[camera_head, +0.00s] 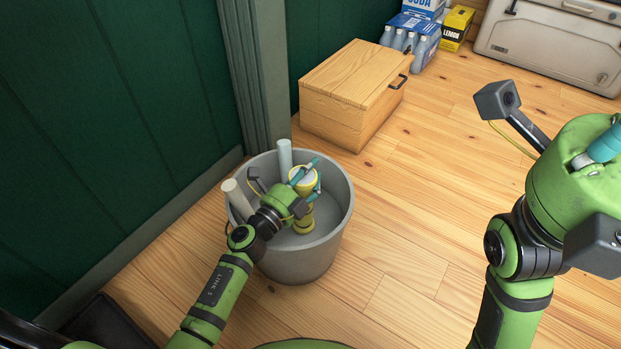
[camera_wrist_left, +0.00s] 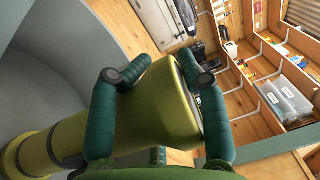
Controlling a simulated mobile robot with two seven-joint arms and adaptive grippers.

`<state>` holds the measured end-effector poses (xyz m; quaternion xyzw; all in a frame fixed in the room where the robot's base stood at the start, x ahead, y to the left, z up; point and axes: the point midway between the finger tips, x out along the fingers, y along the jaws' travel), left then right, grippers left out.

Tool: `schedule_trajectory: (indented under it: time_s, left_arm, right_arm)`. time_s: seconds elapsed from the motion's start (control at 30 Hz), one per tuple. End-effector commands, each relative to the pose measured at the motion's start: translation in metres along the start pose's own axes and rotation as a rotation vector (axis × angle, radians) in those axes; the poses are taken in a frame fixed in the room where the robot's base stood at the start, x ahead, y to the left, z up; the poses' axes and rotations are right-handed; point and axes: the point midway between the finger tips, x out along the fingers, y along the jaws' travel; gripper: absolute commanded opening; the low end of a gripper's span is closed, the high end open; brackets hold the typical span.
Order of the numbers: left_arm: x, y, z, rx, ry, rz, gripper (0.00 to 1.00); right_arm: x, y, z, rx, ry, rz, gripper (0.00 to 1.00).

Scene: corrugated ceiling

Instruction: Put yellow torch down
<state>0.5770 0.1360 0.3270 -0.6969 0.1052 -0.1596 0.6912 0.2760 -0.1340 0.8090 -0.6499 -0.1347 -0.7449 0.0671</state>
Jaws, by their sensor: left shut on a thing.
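The yellow torch (camera_head: 304,222) stands roughly upright inside a grey bucket (camera_head: 300,264), its wide head up and its narrow end low in the bucket. My left gripper (camera_head: 305,178) reaches into the bucket and is shut on the torch near its head. In the left wrist view the torch (camera_wrist_left: 165,104) lies between the two teal fingers of the left gripper (camera_wrist_left: 160,80). Whether the torch's lower end touches the bucket floor I cannot tell. My right arm stands at the right of the head view; its fingertips are out of the picture or hidden.
Two pale cylinders (camera_head: 285,160) (camera_head: 236,200) stand in the bucket at its back and left. A wooden box (camera_head: 340,118) with a dark handle stands behind it. Soda bottles (camera_head: 405,38), a yellow lemon carton (camera_head: 456,28) and a beige cooler (camera_head: 550,45) are farther back. Floor right of the bucket is clear.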

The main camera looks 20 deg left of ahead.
Motion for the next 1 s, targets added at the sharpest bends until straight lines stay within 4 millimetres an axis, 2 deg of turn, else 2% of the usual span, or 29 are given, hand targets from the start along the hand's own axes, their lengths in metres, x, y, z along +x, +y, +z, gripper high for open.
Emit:
schedule_trajectory:
  time_s: [0.33, 0.37, 0.4, 0.43, 0.83, 1.0]
  left_arm:
    - [0.0, 0.001, 0.0, 0.001, 0.0, -0.003, 0.0]
    - [0.0, 0.002, 0.0, 0.001, -0.001, 0.0, 0.53]
    - [0.0, 0.002, 0.0, 0.001, -0.001, 0.0, 0.69]
    - [0.0, 0.002, 0.0, 0.001, -0.001, 0.0, 0.72]
    - [-0.001, -0.001, 0.0, 0.001, -0.001, 0.001, 0.72]
    - [-0.027, 0.0, 0.0, -0.001, -0.002, 0.004, 0.72]
  right_arm:
    - [0.001, -0.001, -0.001, -0.001, 0.006, -0.002, 0.0]
    - [0.002, 0.0, -0.001, -0.001, 0.008, -0.003, 0.0]
    - [0.002, 0.0, -0.001, -0.001, 0.007, -0.003, 0.0]
    - [0.002, 0.0, -0.001, -0.001, 0.007, -0.003, 0.0]
    - [0.004, 0.0, -0.001, 0.0, 0.008, -0.003, 0.0]
    - [0.005, 0.001, 0.0, 0.001, 0.002, 0.003, 0.0]
